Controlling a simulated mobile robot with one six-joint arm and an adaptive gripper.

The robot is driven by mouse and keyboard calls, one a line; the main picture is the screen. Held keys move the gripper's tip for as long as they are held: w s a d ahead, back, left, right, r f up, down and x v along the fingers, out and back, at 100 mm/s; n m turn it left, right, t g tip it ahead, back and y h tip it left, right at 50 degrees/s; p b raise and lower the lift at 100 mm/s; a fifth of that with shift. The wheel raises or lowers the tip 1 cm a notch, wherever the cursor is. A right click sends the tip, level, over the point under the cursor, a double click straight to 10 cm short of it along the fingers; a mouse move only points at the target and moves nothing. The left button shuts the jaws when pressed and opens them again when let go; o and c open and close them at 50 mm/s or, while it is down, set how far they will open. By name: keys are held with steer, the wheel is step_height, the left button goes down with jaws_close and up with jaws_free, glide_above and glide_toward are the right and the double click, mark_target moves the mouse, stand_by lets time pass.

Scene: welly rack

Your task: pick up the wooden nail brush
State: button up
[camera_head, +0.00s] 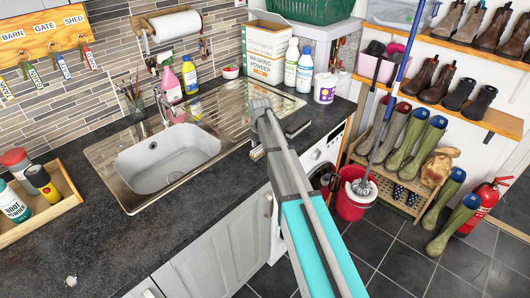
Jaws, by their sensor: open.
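My gripper (262,110) is over the dark worktop at the right end of the sink's drainer. It is seen from behind, so its fingertips are mostly hidden; it is open. I see no object held.
A washing powder box (267,52), white bottles (305,70) and a white tub (324,88) stand behind my gripper. A wooden tray (62,200) is far left.

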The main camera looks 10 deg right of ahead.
steer(key=shift+c, duration=0.2)
jaws_close()
stand_by(0.5)
steer(key=shift+r, duration=0.25)
step_height(320, 180, up, 2)
steer(key=p, duration=0.2)
steer(key=shift+r+p, duration=0.1)
steer(key=shift+p, duration=0.25)
steer(key=s+r+p, duration=1)
steer(key=s, duration=0.4)
steer(key=shift+d+r, duration=0.15)
